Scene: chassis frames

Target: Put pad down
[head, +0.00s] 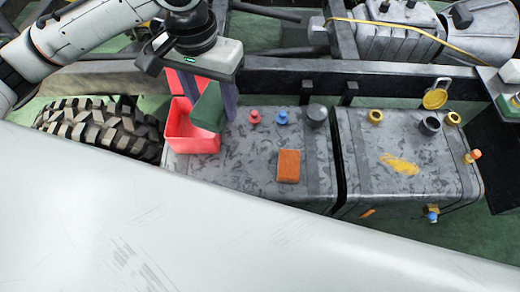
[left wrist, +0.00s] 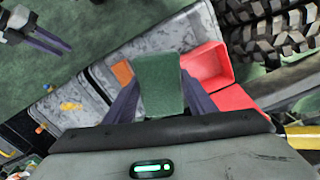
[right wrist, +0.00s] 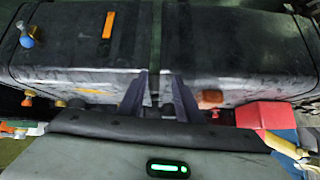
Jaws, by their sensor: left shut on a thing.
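My left gripper (head: 210,98) is shut on a green pad (head: 208,107), which hangs between its two purple fingers. In the left wrist view the pad (left wrist: 160,84) covers what lies directly behind it. The pad is over the right side of a red bin (head: 192,142); I cannot tell its exact height. An orange pad (head: 289,166) lies on top of the left grey tank (head: 240,170). My right gripper (right wrist: 161,80) is partly open and empty, in front of the tanks' side; it also shows at the top left of the left wrist view (left wrist: 66,47).
A blue and a red knob (head: 254,117) and a dark cap (head: 315,115) stand on the left tank. The right tank (head: 410,160) carries yellow-ringed caps. A tyre (head: 98,128) is left of the bin. A dark frame rail (head: 290,76) runs behind. A pale panel (head: 200,235) fills the foreground.

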